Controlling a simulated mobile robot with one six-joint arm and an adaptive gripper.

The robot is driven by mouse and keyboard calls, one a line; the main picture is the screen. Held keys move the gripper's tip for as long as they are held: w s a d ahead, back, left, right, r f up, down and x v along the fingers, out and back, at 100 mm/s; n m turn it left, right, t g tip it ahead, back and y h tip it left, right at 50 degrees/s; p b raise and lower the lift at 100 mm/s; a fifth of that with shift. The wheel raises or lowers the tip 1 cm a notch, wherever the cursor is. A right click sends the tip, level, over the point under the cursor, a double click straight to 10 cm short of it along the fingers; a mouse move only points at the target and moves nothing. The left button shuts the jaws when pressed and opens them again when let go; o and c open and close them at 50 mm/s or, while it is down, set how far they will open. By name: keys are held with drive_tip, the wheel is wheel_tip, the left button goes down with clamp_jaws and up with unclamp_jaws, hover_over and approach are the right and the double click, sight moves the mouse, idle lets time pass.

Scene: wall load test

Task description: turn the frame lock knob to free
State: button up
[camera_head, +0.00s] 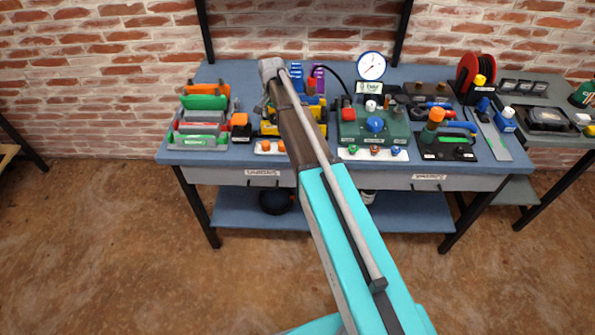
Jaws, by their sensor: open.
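I cannot tell for sure which part is the frame lock knob, because the labels are too small to read. A blue round knob (375,125) sits on the front of a green block (400,128) right of the table's middle. An orange-topped knob (436,115) stands on a black base (445,150) further right. My arm reaches from the bottom right up over the table and ends in a grey joint near the back edge. I cannot make out my gripper; the arm hides the space behind it, including part of a yellow fixture (268,128).
The blue table (245,162) is crowded. Green and orange holders (204,102) stand at left, a dial gauge (372,65) at the back, and a red reel (475,72) at back right. A strip of small knobs (375,153) lies at the front edge. A grey side table adjoins at right.

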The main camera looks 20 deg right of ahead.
sight(275, 116)
drive_tip(key=m, duration=0.4)
drive_tip(key=shift+m, duration=0.3)
wheel_tip(275, 116, up, 14)
drive_tip(key=p, duration=1.4)
drive_tip(key=s+f+n+b, duration=0.3)
drive_tip(key=s+n, duration=0.1)
drive_tip(key=s, duration=0.6)
drive_tip(key=s+f+n+b, duration=0.3)
drive_tip(key=s+n, duration=0.1)
drive_tip(key=s, duration=0.6)
drive_tip(key=s+f+n+b, duration=0.3)
drive_tip(key=s+n, duration=0.1)
drive_tip(key=s, duration=0.6)
drive_tip(key=shift+f+n, duration=0.25)
drive_tip(key=shift+n, duration=0.15)
drive_tip(key=shift+s, duration=0.1)
